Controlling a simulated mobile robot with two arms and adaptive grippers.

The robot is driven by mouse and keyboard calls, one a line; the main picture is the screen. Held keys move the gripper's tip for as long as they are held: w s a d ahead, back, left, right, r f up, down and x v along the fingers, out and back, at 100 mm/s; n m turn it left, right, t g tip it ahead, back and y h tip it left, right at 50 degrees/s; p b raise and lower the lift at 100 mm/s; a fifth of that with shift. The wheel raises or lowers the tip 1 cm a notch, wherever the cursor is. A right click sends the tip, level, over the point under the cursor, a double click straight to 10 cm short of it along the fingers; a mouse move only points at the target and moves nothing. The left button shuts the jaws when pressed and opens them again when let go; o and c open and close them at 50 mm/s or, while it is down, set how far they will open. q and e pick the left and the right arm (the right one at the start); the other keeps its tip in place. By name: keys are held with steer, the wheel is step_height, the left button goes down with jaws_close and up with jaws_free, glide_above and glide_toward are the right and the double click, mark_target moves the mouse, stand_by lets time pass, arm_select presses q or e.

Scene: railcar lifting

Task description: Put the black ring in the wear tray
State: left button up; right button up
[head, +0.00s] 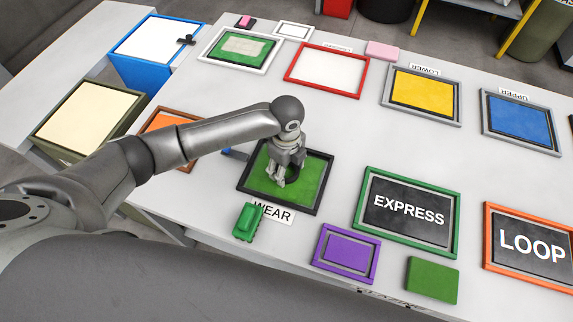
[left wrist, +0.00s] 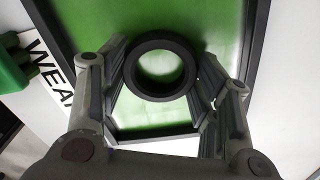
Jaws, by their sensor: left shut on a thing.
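The wear tray (head: 312,180) has a green floor and a black rim, with the WEAR label (head: 272,213) at its front edge. My left gripper (head: 286,178) points down over the tray, shut on the black ring. In the left wrist view the black ring (left wrist: 160,97) sits between the two fingers (left wrist: 161,66), with the tray's green floor (left wrist: 222,30) behind it. I cannot tell whether the ring touches the floor. In the head view the fingers hide most of the ring. My right gripper is not in view.
A green toy railcar (head: 248,222) stands just in front of the wear tray, left of the label. A purple tray (head: 346,252) and the green-framed EXPRESS tray (head: 408,212) lie to the right. A small blue thing (head: 235,153) is behind the tray's left corner.

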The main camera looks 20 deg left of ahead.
arm_select(q)
steer(key=shift+f, duration=0.15)
steer(key=o, duration=0.7)
steer(key=shift+o, duration=1.4)
steer(key=shift+r+b, duration=0.45)
steer(key=shift+r, duration=5.75)
